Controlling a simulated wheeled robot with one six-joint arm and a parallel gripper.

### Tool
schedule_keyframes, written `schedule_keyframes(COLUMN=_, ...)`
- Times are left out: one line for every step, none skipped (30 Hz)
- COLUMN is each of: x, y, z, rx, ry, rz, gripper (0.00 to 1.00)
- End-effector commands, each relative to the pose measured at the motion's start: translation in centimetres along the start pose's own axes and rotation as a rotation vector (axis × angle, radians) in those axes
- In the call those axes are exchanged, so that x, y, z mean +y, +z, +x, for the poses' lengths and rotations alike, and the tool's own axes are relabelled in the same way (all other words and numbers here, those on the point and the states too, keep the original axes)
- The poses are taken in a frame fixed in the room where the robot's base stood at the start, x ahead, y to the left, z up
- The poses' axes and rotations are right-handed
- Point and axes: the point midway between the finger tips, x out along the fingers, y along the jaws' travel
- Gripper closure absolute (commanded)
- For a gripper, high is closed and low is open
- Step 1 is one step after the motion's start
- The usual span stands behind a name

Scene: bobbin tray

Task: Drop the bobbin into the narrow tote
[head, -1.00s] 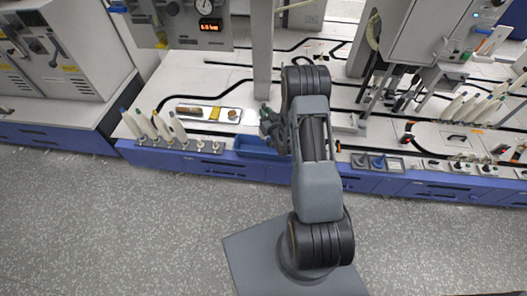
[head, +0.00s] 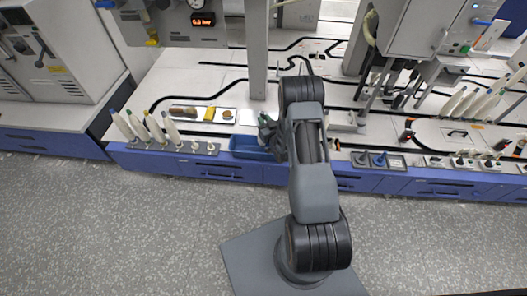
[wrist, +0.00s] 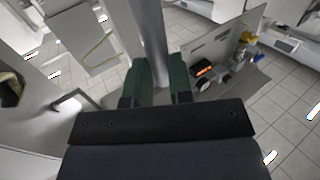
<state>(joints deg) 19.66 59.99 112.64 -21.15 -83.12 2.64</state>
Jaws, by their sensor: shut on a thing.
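The narrow tote appears to be the blue open bin (head: 240,154) at the bench's front edge in the head view, just left of my arm. My gripper (head: 268,128) is over the bench at the tote's back right side, partly hidden by its own wrist. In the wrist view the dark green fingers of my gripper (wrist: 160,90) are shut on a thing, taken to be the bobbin. The bobbin cannot be made out clearly: a grey upright shape shows between the fingers, but it may be the post behind. A small white patch (head: 247,117) shows beside the gripper.
A tray of small parts (head: 236,122) lies left of the gripper. Several white bobbins stand on a rack (head: 165,147) at the front left. A grey post (head: 257,60) rises behind the gripper. A machine cabinet (head: 410,30) stands at the right.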

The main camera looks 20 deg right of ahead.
Motion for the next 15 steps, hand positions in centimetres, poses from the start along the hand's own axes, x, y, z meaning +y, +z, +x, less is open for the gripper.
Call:
schedule_keyframes(x=-0.01, y=-0.02, z=0.02, rx=0.001, ry=0.000, rz=0.000, gripper=1.00)
schedule_keyframes(x=-0.02, y=-0.03, z=0.02, rx=0.001, ry=0.000, rz=0.000, gripper=1.00)
schedule_keyframes(x=-0.02, y=-0.05, z=0.03, rx=0.001, ry=0.000, rz=0.000, gripper=1.00)
schedule_keyframes(x=-0.02, y=-0.05, z=0.03, rx=0.001, ry=0.000, rz=0.000, gripper=1.00)
schedule_keyframes(x=-0.03, y=-0.05, z=0.02, rx=0.001, ry=-0.001, rz=0.000, gripper=1.00)
schedule_keyframes(x=-0.03, y=-0.05, z=0.02, rx=0.001, ry=-0.001, rz=0.000, gripper=0.77)
schedule_keyframes(x=-0.03, y=-0.05, z=0.02, rx=0.001, ry=-0.001, rz=0.000, gripper=0.75)
schedule_keyframes(x=-0.03, y=-0.05, z=0.02, rx=0.001, ry=-0.001, rz=0.000, gripper=0.72)
schedule_keyframes(x=-0.03, y=-0.05, z=0.02, rx=0.001, ry=-0.001, rz=0.000, gripper=0.68)
schedule_keyframes(x=-0.03, y=-0.05, z=0.02, rx=0.001, ry=-0.001, rz=0.000, gripper=0.65)
schedule_keyframes(x=-0.03, y=-0.05, z=0.02, rx=0.001, ry=-0.001, rz=0.000, gripper=0.62)
schedule_keyframes(x=-0.03, y=-0.05, z=0.02, rx=0.000, ry=-0.001, rz=0.000, gripper=0.58)
schedule_keyframes(x=-0.04, y=-0.04, z=0.02, rx=0.000, ry=-0.001, rz=0.000, gripper=0.55)
schedule_keyframes(x=-0.04, y=-0.04, z=0.02, rx=0.000, ry=-0.001, rz=0.000, gripper=0.53)
schedule_keyframes(x=-0.05, y=-0.04, z=0.02, rx=0.000, ry=-0.001, rz=0.000, gripper=0.50)
